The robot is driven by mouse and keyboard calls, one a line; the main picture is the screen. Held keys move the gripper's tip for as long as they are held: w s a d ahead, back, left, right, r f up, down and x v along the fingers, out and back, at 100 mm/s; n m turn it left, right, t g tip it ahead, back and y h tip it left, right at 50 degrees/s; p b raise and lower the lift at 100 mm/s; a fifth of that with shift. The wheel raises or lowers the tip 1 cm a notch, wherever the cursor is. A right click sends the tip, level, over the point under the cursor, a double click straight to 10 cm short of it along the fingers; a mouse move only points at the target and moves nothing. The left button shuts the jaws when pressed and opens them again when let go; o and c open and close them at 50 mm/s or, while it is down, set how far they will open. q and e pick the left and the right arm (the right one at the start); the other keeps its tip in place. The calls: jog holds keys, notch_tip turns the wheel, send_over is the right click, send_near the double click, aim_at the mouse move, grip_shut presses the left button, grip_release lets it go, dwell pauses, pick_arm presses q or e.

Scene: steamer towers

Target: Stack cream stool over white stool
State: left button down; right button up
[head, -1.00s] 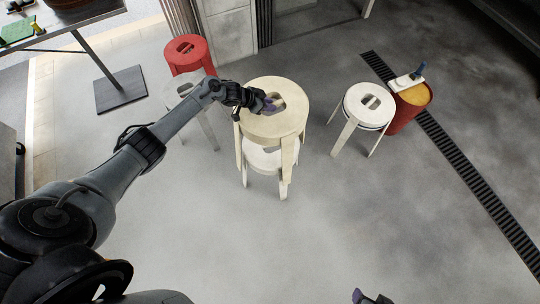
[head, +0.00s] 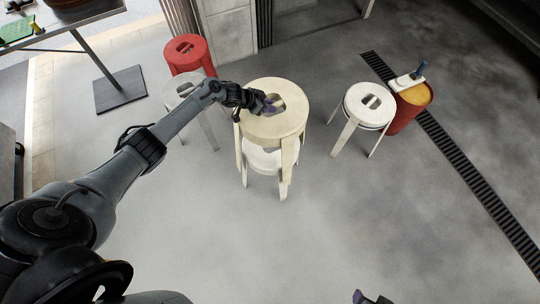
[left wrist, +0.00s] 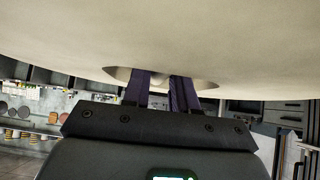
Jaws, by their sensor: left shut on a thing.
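The cream stool (head: 288,122) is in the middle of the head view. It is upright over a white stool (head: 262,160), whose seat shows below the cream seat, between the cream legs. My left gripper (head: 270,105) is at the hand slot of the cream seat and shut on it. In the left wrist view the fingers (left wrist: 163,92) reach into the slot of the cream stool (left wrist: 240,50). Whether the cream stool rests fully on the white one cannot be told. Only a tip of my right gripper (head: 370,298) shows at the bottom edge.
A red stool (head: 187,52) and a light grey stool (head: 180,85) stand behind my left arm. Another white stool (head: 367,112) stands to the right, beside a red drum (head: 412,108) with an orange top. The floor in front is clear.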

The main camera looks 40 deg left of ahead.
pick_arm(q)
jog(key=shift+w+f, duration=0.1)
jog(key=shift+f, duration=0.1)
dwell(0.4)
jog(key=shift+f+b, duration=0.3)
jog(key=shift+b, duration=0.2)
jog(key=shift+f+b, duration=0.35)
jog(key=shift+f, duration=0.05)
dwell(0.4)
jog(key=shift+f+b, duration=0.3)
jog(key=shift+f, duration=0.1)
dwell(0.4)
jog(key=shift+f+b, duration=0.4)
jog(key=shift+f, duration=0.05)
dwell(0.4)
jog(key=shift+f+b, duration=0.3)
jog(key=shift+f, duration=0.1)
dwell(0.3)
jog(key=shift+f+b, duration=0.35)
jog(key=shift+f, duration=0.05)
dwell(0.4)
jog(key=shift+f+b, duration=0.35)
jog(key=shift+f, duration=0.1)
dwell(0.3)
jog(key=shift+f+b, duration=0.35)
jog(key=shift+f, duration=0.05)
dwell(0.5)
